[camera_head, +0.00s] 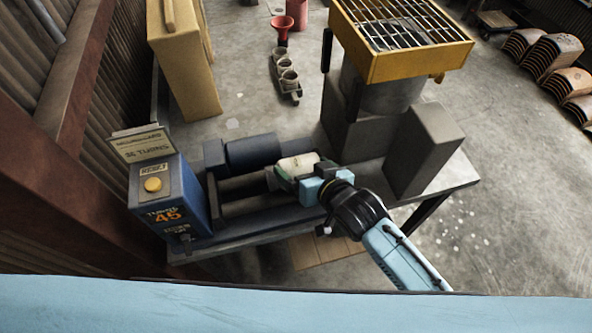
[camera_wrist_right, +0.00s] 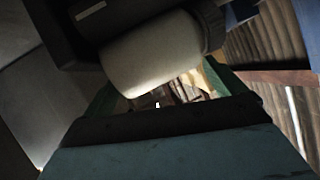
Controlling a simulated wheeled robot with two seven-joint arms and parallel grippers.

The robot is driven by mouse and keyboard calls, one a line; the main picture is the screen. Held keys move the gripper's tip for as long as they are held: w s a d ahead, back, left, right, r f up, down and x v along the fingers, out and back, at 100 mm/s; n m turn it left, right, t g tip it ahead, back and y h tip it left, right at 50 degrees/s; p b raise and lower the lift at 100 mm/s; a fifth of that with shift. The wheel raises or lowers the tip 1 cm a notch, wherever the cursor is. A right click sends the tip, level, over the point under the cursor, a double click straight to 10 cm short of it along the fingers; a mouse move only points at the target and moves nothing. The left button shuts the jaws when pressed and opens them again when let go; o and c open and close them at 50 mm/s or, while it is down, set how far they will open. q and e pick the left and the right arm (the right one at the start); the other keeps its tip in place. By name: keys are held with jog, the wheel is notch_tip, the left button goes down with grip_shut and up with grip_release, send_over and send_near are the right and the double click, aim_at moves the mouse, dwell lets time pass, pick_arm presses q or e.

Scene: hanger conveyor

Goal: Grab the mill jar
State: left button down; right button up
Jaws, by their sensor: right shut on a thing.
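The mill jar (camera_head: 298,163) is a cream cylinder lying on its side over the dark rollers of the mill on the bench. In the right wrist view the jar (camera_wrist_right: 150,55) is pale, with a dark band or cap at its right end. My right gripper (camera_head: 292,175) reaches in from the lower right and is shut on the jar, its green fingers on either side. The fingers hide part of the jar, and I cannot tell whether it still touches the rollers. My left gripper is not in view.
A blue control box (camera_head: 170,200) with a yellow button and a display reading 45 stands at the mill's left end. A grey block (camera_head: 423,150) and a yellow-framed grate (camera_head: 402,40) stand to the right and behind. Small cups (camera_head: 288,79) sit on the floor beyond.

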jog(key=shift+a+r, duration=0.1)
jog(key=shift+a, duration=0.15)
jog(key=shift+c, duration=1.1)
